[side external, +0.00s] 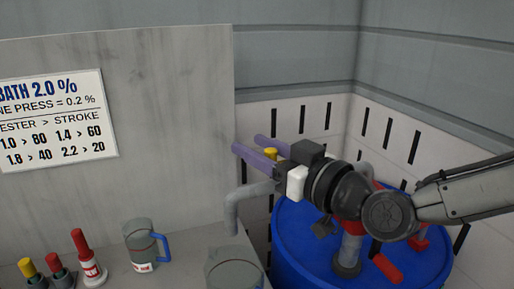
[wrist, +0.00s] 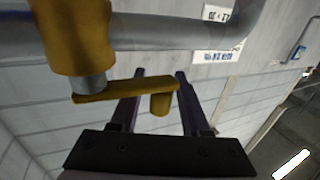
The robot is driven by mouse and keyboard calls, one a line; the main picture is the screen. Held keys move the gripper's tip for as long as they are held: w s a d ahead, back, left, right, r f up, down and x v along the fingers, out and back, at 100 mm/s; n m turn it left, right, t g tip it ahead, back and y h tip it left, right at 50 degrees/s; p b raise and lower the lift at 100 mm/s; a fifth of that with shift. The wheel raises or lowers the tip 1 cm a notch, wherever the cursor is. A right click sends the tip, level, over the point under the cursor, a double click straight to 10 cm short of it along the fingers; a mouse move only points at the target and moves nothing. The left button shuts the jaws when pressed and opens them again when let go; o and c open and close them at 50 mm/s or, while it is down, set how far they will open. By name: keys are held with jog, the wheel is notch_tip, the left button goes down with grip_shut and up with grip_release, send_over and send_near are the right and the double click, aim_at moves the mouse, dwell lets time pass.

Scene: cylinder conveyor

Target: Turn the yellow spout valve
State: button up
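The yellow spout valve (wrist: 75,38) shows large at the upper left of the wrist view, on a grey pipe (wrist: 165,32). Its flat yellow lever (wrist: 120,91) reaches right and ends in a short yellow knob (wrist: 160,104). My gripper (wrist: 160,74) has two purple fingers, spread apart. The knob appears between the fingers, with a visible gap on each side. In the side external view, my gripper (side external: 247,143) points left above the bent grey spout (side external: 240,200). A small yellow part of the valve (side external: 271,153) shows between the fingers; the rest is hidden.
A blue drum (side external: 300,250) stands below my arm, with a red-handled fitting (side external: 385,268) on top. A grey mug with a blue handle (side external: 140,245), a grey container (side external: 234,268) and several capped bottles (side external: 90,262) stand at the lower left. A grey panel (side external: 170,110) carries a printed sign (side external: 55,120).

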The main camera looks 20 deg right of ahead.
dwell(0.3)
jog(key=v, duration=1.3)
jog(key=shift+s, duration=0.4)
jog(key=shift+d+f, duration=0.1)
jog(key=w+d+r+m+t+h, duration=0.1)
jog(key=w+d+r+m+h, duration=0.15)
jog(key=d, duration=0.75)
jog(key=w+d+r+m+t+h, duration=0.1)
jog(key=d+r+h, duration=0.15)
jog(key=d, duration=0.65)
jog(key=s+d+f+g+h, duration=0.1)
jog(key=s+d+f+g, duration=0.3)
jog(key=s+f, duration=0.5)
jog(key=s+d+f+g, duration=0.5)
jog(key=s+f+g, duration=0.4)
jog(key=s+f, duration=0.1)
jog(key=shift+f+m+h, duration=0.35)
jog(key=shift+f+h, duration=0.05)
jog(key=shift+f, duration=0.2)
